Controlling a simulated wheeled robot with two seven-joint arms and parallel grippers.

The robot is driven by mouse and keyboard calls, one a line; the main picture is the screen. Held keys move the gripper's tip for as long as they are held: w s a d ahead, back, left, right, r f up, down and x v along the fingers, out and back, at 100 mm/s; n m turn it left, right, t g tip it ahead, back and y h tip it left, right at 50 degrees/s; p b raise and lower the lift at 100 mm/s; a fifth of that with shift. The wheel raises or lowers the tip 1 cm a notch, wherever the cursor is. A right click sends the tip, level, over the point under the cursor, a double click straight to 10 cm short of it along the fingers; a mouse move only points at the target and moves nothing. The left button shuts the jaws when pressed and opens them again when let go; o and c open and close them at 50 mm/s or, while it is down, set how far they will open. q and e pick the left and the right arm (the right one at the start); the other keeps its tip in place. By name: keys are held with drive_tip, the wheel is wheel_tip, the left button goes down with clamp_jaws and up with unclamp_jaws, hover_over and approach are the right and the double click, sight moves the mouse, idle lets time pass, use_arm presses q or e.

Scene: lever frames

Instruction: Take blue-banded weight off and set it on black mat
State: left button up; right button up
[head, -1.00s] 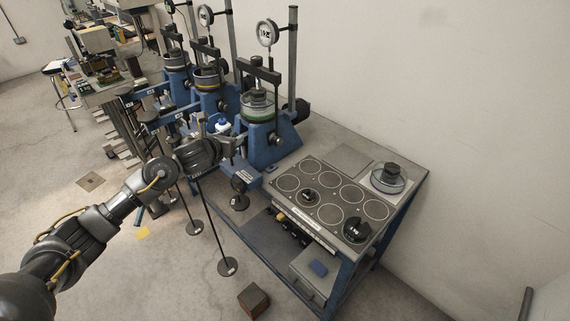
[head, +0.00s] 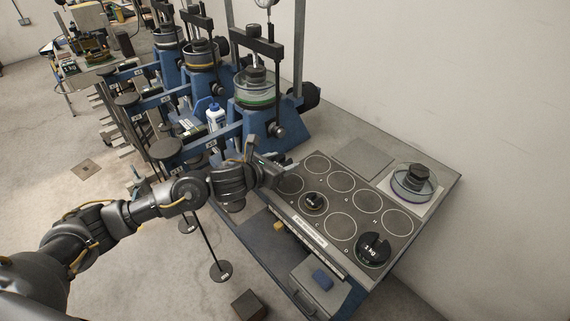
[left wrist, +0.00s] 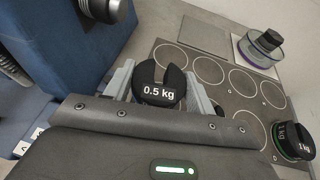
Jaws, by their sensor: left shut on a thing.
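My left gripper (head: 283,166) is shut on a dark slotted weight marked 0.5 kg (left wrist: 159,88), held between its two fingers in the left wrist view. No blue band shows on it from this side. In the head view the gripper is at the near left corner of the black mat (head: 327,194), which has printed circles; the held weight is largely hidden there. A small dark weight (head: 314,203) sits in one circle. A 1 kg weight (head: 373,249) sits at the mat's near right; its green band shows in the left wrist view (left wrist: 293,141). My right gripper is out of view.
Blue lever frames (head: 262,125) with dial gauges stand behind and left of the gripper. A glass dish with a black piece (head: 414,181) and a grey plate (head: 364,157) lie beyond the mat. Hangers stand below left. Several circles are empty.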

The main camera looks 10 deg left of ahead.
use_arm(q)
drive_tip(key=shift+w+d+f, duration=0.1)
drive_tip(key=shift+w+d, duration=0.1)
drive_tip(key=shift+w, duration=0.2)
drive_tip(key=shift+s+d+f, duration=0.1)
drive_tip(key=shift+s, duration=0.1)
drive_tip(key=shift+f+b, duration=0.2)
drive_tip(key=shift+b, duration=0.1)
wheel_tip(320, 180, down, 2)
drive_tip(key=shift+w+f+b, duration=0.1)
drive_tip(key=shift+f+b, duration=0.05)
drive_tip(key=shift+b, duration=0.55)
drive_tip(key=shift+f+b, duration=0.9)
drive_tip(key=shift+f, duration=0.55)
drive_tip(key=shift+f+b, duration=0.45)
drive_tip(key=shift+b, duration=0.1)
